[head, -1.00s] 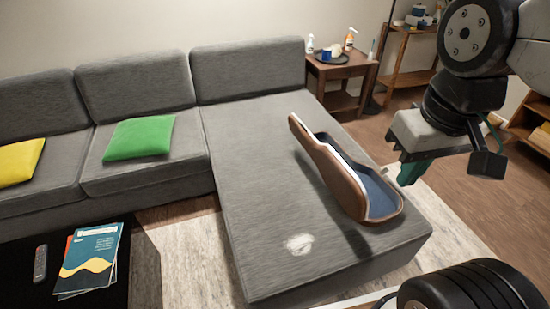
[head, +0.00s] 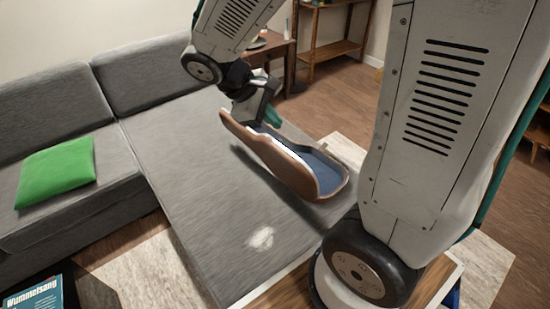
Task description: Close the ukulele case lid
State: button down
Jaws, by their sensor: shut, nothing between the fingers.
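The ukulele case (head: 329,187) lies on the grey chaise of the sofa, brown outside with a blue lining. Its lid (head: 265,151) is open and stands up along the left side, hiding part of the inside. My gripper (head: 273,117) is at the far, narrow end of the case, just behind the raised lid. Its teal fingers are shut with nothing seen between them, and are partly hidden by the wrist. I cannot tell whether they touch the lid.
The chaise (head: 190,190) is clear left of the case, apart from a pale patch (head: 260,237). A green cushion (head: 57,172) lies on the sofa seat. A wooden side table (head: 273,50) stands behind, and a shelf (head: 330,48) beyond it. My arm covers much of the right side.

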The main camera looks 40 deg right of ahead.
jog(key=w+f+n+h, duration=0.3)
jog(key=w+f+n, duration=0.3)
jog(key=w+f, duration=0.5)
jog(key=n+t+h, duration=0.2)
jog(key=n+t, duration=0.1)
jog(key=n, duration=0.3)
send_near(282, 158)
jog(key=x, duration=0.5)
jog(key=shift+a+f, duration=0.2)
jog(key=shift+f, duration=0.05)
jog(key=shift+d+r, duration=0.1)
jog(key=shift+d, duration=0.45)
